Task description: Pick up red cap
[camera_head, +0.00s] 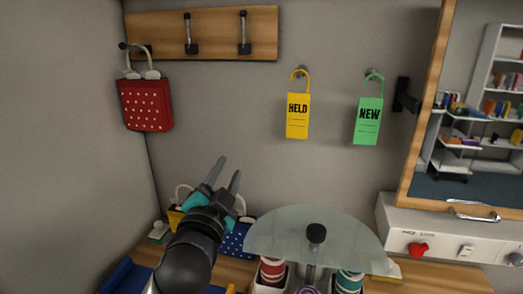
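I cannot tell for sure which thing is the red cap. A red round part with white bands (272,271) sits in a white holder at the bottom middle, partly behind a translucent shield (290,235). A red knob-like piece (418,249) is on the white wall panel at the right. My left gripper (228,167) is raised, fingers pointing up, apart and with nothing seen between them. It is left of both red parts and touches neither. My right gripper is not in view.
A red dotted bag (146,104) hangs from the wooden hook rail (210,34). Yellow HELD (298,117) and green NEW (367,122) tags hang on the wall. A blue dotted bag (236,240) is behind my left arm. A teal banded part (349,281) stands at the bottom.

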